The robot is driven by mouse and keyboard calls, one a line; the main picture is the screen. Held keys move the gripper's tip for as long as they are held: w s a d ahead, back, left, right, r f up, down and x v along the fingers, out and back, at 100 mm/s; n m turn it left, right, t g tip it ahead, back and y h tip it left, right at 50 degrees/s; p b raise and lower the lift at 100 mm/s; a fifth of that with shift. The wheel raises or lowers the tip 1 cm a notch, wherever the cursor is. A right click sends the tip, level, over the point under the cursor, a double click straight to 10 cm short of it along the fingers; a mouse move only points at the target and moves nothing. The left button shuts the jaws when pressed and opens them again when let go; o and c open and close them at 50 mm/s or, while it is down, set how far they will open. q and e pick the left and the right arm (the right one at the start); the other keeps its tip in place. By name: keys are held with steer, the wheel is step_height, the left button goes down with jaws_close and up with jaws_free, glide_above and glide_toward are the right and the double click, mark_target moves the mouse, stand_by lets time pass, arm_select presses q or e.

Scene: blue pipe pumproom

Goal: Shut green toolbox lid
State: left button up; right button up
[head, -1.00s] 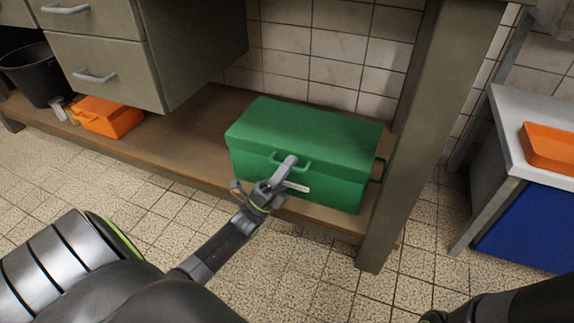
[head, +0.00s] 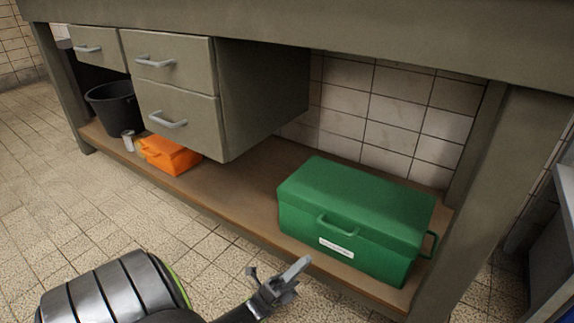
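The green toolbox (head: 350,222) sits on the brown lower shelf of the workbench, in the right half of the head view. Its lid (head: 358,195) lies down on the box, with no gap that I can see. A green handle and a white label show on its front, and another handle on its right side. My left gripper (head: 283,277) is in front of the toolbox, lower left of it in the picture, and apart from it. Its fingers are small here and I cannot tell whether they are open. My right gripper is out of view.
The brown shelf (head: 238,190) is clear left of the toolbox. An orange box (head: 168,155), a small jar and a black bucket (head: 113,106) stand further left. Drawers (head: 178,90) hang above the shelf. A bench leg (head: 500,190) stands right of the toolbox.

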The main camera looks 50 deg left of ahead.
arm_select(q)
steer(key=shift+v, duration=2.65)
